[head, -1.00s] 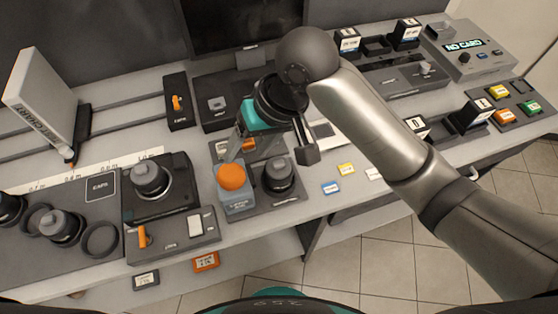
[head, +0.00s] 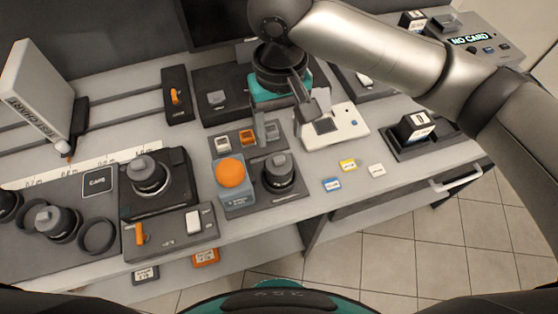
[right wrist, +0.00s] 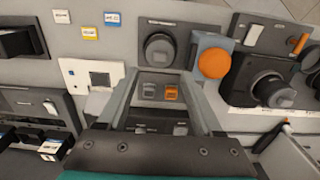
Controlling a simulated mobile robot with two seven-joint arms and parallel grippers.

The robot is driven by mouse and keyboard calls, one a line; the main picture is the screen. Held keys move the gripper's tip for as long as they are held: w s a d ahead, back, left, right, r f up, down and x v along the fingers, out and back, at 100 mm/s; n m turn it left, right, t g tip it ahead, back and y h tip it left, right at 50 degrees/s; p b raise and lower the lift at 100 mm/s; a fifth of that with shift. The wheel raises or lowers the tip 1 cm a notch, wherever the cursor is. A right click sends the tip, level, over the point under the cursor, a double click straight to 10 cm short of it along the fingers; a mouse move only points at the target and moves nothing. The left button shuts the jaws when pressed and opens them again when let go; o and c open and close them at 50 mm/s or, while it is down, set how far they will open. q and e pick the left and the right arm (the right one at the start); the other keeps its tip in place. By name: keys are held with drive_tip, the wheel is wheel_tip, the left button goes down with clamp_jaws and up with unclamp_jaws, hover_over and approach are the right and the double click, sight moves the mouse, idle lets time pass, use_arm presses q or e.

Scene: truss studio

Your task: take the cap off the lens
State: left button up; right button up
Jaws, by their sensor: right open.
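A black camera body (head: 178,190) stands on the bench at left, its lens (head: 150,183) facing up with a grey cap (head: 148,170) on top. Another black lens (head: 279,178) with a grey top stands on a dark tray, right of the orange dome. A third capped lens (head: 58,224) is on the mat at far left. I cannot tell which lens is meant. My right gripper (head: 290,115) is open and empty, above the bench behind the tray lens. Its two fingers also show in the right wrist view (right wrist: 160,82). My left gripper is out of view.
A square marked CAPS (head: 98,181) lies left of the camera. The orange dome (head: 231,173) on a blue-grey block stands between camera and tray lens. A white device (head: 335,128) is right of my gripper. Small cards (head: 348,165) lie near the front edge.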

sight(280, 161)
wheel_tip(280, 161, down, 9)
drive_tip(key=shift+s+r+b, duration=0.1)
drive_tip(key=shift+b, duration=0.5)
drive_tip(key=shift+c, duration=0.3)
clamp_jaws()
